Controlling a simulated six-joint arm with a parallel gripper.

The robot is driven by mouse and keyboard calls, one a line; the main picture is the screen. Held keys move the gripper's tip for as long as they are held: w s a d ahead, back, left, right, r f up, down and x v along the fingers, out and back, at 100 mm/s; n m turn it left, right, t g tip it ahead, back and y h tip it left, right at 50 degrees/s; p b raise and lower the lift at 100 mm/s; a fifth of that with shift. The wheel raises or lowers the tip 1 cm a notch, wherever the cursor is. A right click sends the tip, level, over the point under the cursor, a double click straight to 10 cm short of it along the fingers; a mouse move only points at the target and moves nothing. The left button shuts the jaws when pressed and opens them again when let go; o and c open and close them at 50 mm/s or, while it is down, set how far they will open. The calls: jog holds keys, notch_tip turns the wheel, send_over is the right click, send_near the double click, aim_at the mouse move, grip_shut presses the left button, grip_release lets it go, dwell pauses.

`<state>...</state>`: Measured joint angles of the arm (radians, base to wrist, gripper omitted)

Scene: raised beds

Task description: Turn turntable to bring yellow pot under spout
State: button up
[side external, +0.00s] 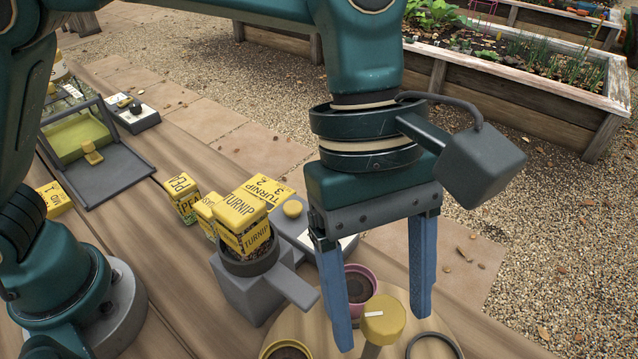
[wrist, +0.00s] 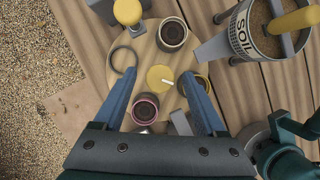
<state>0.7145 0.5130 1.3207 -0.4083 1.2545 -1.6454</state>
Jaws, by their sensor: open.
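The round wooden turntable (wrist: 150,62) fills the middle of the wrist view. Its yellow centre knob (wrist: 160,78) has a white mark and also shows in the side view (side external: 383,322). My gripper (wrist: 159,74) is open, its fingers on either side of the knob, with gaps visible. The yellow pot (wrist: 203,81) is at the turntable's right edge, partly behind a finger; its rim shows in the side view (side external: 284,347). One grey spout (wrist: 208,50) comes from the soil hopper; another (side external: 292,287) comes from the turnip dispenser. The yellow pot is beneath neither visible spout tip.
The soil hopper (wrist: 245,32) is at right. Yellow seed boxes (side external: 183,197) stand on the table.

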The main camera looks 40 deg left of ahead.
grip_shut()
jog(key=m+g+y, duration=0.1)
jog(key=m, duration=0.3)
jog(key=shift+w, duration=0.15)
jog(key=shift+d+m+g+y, duration=0.1)
jog(key=shift+m+g+y, duration=0.3)
jog(key=shift+m, duration=0.8)
jog(key=shift+m+y, duration=0.3)
jog(key=shift+m, duration=0.2)
grip_release()
